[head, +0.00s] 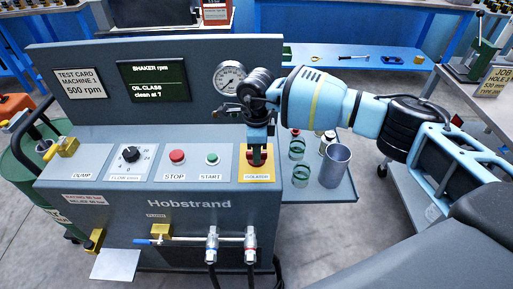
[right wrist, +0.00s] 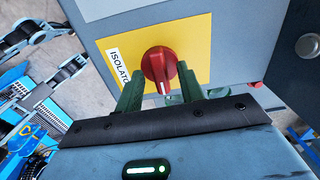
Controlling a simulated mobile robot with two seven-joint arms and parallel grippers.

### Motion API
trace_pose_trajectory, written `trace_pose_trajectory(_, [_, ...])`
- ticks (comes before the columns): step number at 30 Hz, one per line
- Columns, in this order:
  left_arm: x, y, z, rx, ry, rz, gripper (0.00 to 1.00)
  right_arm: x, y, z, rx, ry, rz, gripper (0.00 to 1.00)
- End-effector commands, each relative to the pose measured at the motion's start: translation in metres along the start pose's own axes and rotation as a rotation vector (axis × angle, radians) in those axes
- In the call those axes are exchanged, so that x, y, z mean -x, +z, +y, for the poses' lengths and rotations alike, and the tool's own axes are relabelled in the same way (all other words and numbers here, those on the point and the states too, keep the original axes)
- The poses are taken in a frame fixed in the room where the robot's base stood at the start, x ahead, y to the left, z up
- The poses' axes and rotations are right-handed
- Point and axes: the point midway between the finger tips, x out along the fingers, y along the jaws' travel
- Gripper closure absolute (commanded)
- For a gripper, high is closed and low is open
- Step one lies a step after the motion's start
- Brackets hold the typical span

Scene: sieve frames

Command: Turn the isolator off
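The isolator is a red rotary knob (right wrist: 158,65) on a yellow plate (right wrist: 195,45) labelled ISOLATOR. In the head view the yellow plate (head: 257,177) is at the right end of the grey machine's sloping panel, and the gripper partly hides the knob. My right gripper (head: 257,148) points down at it. In the right wrist view its two green fingers (right wrist: 160,88) stand on either side of the knob, apart from each other. A white mark shows on the knob's near end. I cannot tell whether the fingers touch the knob. My left gripper is not in view.
A red STOP button (head: 177,157) and green START button (head: 212,159) sit left of the isolator. A pressure gauge (head: 230,77) is behind it. A side shelf (head: 330,191) holds a grey cup (head: 334,165) and green jars. Valves with hoses are on the front.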

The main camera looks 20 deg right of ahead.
Motion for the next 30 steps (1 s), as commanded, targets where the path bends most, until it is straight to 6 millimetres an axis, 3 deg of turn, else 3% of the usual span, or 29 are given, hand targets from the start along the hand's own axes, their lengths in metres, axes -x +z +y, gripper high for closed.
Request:
trace_pose_trajectory(5, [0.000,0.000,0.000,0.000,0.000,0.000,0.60,0.012,0.001,-0.001,0.000,-0.002,-0.002,0.62])
trace_pose_trajectory(18, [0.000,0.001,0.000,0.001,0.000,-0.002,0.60,0.073,0.000,0.000,0.000,-0.001,0.000,0.62])
trace_pose_trajectory(30, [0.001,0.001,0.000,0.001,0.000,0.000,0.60,0.078,0.000,0.000,0.000,0.000,0.000,0.62])
